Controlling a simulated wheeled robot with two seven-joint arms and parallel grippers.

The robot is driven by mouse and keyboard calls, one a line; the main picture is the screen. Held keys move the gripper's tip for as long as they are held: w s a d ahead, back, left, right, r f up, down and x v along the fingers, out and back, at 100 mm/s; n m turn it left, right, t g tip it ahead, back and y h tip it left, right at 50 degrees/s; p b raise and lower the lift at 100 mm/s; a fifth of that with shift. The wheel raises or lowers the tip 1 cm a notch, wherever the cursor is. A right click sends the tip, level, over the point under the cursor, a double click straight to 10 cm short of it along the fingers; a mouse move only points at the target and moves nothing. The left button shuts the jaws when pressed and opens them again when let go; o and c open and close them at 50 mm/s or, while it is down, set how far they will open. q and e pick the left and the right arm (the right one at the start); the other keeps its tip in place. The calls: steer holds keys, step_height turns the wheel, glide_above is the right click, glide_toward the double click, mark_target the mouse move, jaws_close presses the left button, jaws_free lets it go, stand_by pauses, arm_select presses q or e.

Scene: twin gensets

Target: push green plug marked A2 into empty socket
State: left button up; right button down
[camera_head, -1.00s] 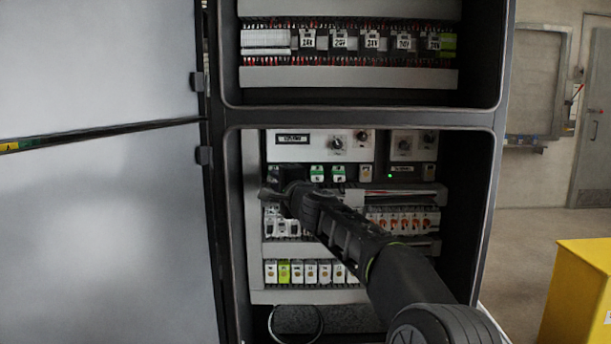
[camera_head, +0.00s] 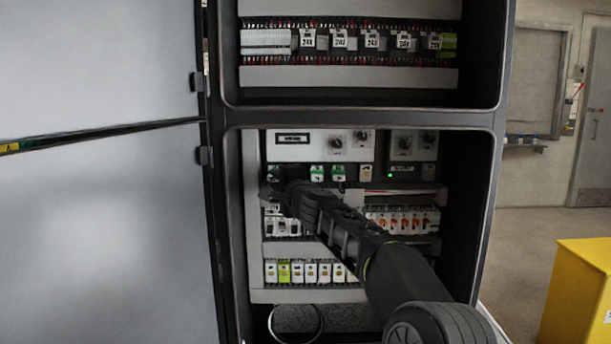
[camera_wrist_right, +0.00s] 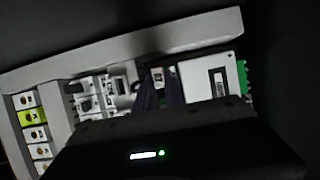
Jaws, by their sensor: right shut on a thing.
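My right gripper (camera_head: 274,185) reaches into the lower cabinet bay, at the left end of the plug row. It is shut on a green plug (camera_head: 273,171), of which only a small part shows at the fingertips. The fingers also show in the right wrist view (camera_wrist_right: 161,92), pointing at the panel, with a small pale piece between them. The mark on the held plug cannot be read. Two other green-and-white plugs, one left (camera_head: 317,172) and one right (camera_head: 338,172), sit to the right of the gripper. The socket in front of the gripper is hidden. My left gripper is not in view.
A controller panel with knobs (camera_head: 320,146) is above the plug row. White breakers (camera_head: 283,226) are just below the gripper, and a terminal row (camera_head: 298,271) is lower. The cabinet frame (camera_head: 230,220) borders the bay. A yellow box (camera_head: 580,290) stands at right.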

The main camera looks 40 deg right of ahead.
steer(key=shift+w+d, duration=0.1)
stand_by(0.6)
steer(key=c, duration=1.3)
jaws_free()
steer(key=shift+c, duration=0.2)
steer(key=b+v, duration=0.2)
steer(key=v, duration=0.5)
steer(key=shift+s+b, duration=0.4)
